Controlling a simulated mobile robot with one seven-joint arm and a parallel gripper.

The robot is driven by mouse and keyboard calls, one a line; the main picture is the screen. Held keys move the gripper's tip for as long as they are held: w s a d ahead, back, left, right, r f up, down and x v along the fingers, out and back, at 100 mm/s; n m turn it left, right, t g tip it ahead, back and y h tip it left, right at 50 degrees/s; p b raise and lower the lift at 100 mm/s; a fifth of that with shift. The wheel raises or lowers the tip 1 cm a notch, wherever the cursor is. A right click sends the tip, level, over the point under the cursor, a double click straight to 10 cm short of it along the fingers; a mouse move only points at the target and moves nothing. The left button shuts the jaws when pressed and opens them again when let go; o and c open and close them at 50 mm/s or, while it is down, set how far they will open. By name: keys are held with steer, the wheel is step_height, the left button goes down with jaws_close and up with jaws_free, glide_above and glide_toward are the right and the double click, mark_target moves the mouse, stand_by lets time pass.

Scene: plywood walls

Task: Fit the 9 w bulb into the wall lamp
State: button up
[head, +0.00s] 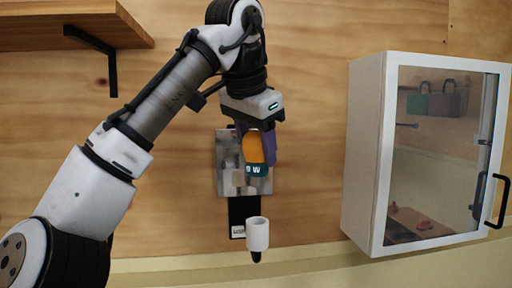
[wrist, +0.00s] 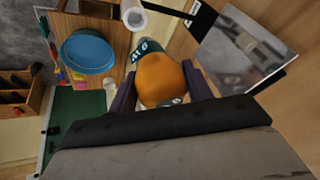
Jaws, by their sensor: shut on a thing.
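My gripper (head: 255,146) is shut on an orange bulb (head: 252,150), held between its two purple fingers in front of the plywood wall. A teal band with white lettering, partly readable as "W", shows at the bulb's lower end. In the wrist view the bulb (wrist: 160,76) fills the space between the fingers. The wall lamp has a white cup-shaped socket (head: 257,234) facing up, below the bulb and apart from it. The socket (wrist: 133,16) also shows beyond the bulb in the wrist view. The bulb's far end is partly hidden in the wrist view.
A grey reflective plate (head: 229,165) is on the wall behind the gripper, with a black labelled plate (head: 238,215) below it. A white glass-door cabinet (head: 368,150) hangs at right, a wooden shelf (head: 70,30) at upper left. The wrist view shows a blue basin (wrist: 88,50).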

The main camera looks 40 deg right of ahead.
mark_target(255, 185)
steer(key=shift+f, duration=0.15)
steer(key=shift+f+b, duration=1.8)
steer(key=shift+f, duration=0.95)
steer(key=shift+p, duration=1.2)
steer(key=shift+f+b, duration=0.8)
steer(key=shift+f, duration=0.8)
steer(key=o, duration=1)
steer(key=shift+o, duration=0.2)
steer(key=v, duration=0.7)
steer(key=shift+a+r, duration=0.1)
steer(key=shift+r, duration=0.1)
